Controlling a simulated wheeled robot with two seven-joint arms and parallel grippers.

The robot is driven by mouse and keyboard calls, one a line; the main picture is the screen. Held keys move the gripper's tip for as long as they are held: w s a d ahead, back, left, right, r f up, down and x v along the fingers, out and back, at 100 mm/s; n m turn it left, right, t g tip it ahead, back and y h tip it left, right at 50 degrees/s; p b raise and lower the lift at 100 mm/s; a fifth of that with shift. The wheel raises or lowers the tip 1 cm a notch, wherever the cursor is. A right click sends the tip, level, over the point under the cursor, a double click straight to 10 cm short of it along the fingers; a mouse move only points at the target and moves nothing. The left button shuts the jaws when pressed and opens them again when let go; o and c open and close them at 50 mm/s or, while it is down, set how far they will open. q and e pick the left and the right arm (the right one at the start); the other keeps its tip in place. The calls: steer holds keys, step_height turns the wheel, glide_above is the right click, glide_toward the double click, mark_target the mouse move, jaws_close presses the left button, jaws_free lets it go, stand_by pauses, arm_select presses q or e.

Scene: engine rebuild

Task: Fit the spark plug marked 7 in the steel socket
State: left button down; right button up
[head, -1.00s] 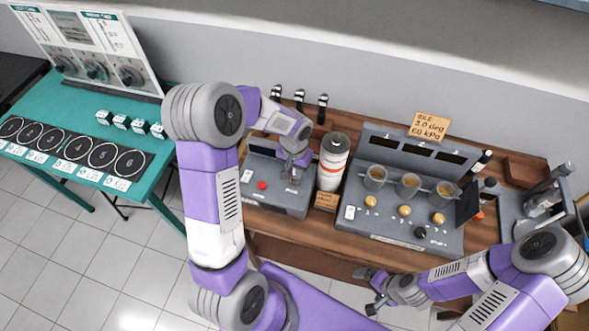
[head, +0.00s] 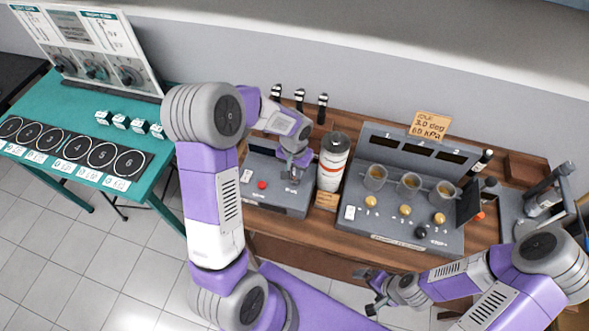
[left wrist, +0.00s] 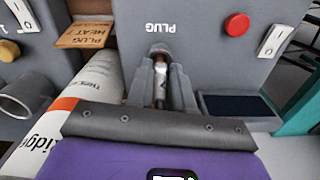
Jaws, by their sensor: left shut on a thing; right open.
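My left gripper (head: 292,176) is over the grey box with the red button, left of the white canister. In the left wrist view its fingers (left wrist: 161,88) are shut on a spark plug (left wrist: 160,76), which has a pale and coppery body. The plug's far end is at the steel socket (left wrist: 160,50), below the word PLUG on the box's panel. I cannot tell how deep it sits, and no number shows on the plug. My right gripper (head: 373,291) is open and empty in front of the wooden bench.
A white canister (head: 333,160) with an orange band stands close beside the left gripper. A grey console (head: 385,225) with three cups (head: 409,183) is to its right. A teal table (head: 80,160) with numbered rings is at the left. Several black-handled tools stand behind.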

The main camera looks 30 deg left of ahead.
arm_select(q)
steer(key=shift+f+b, duration=0.35)
steer(key=shift+b, duration=0.05)
stand_by(0.4)
steer(key=c, duration=0.9)
jaws_free()
steer(key=shift+r, duration=0.1)
steer(key=shift+r+p, duration=2.65)
steer(key=shift+r, duration=1.1)
steer(key=shift+f, duration=0.1)
